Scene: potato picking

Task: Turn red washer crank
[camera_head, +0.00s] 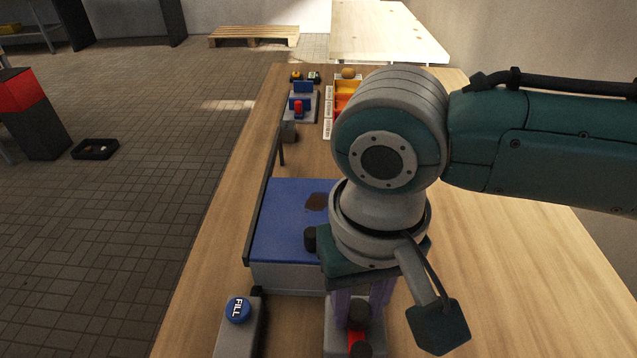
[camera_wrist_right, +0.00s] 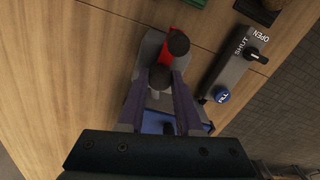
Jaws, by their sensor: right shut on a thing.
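The red washer crank (camera_head: 358,312) is at the bottom of the head view, on a grey base below my right gripper (camera_head: 362,298). In the right wrist view the crank's red arm (camera_wrist_right: 167,52) shows beside a dark round knob (camera_wrist_right: 179,43). A second dark knob (camera_wrist_right: 160,78) on a pale stem is between the purple fingers of my right gripper (camera_wrist_right: 160,90). The right gripper points down and is shut on this knobbed part of the crank. The fingers partly hide the base. My left gripper is not in view.
A blue-topped box (camera_head: 285,225) with a brown patch stands behind the crank. A blue FILL button (camera_head: 238,309) sits left of it, near a SHUT/OPEN switch (camera_wrist_right: 257,57). A sorting tray (camera_head: 328,112) is farther back. The table (camera_head: 520,260) is clear at right.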

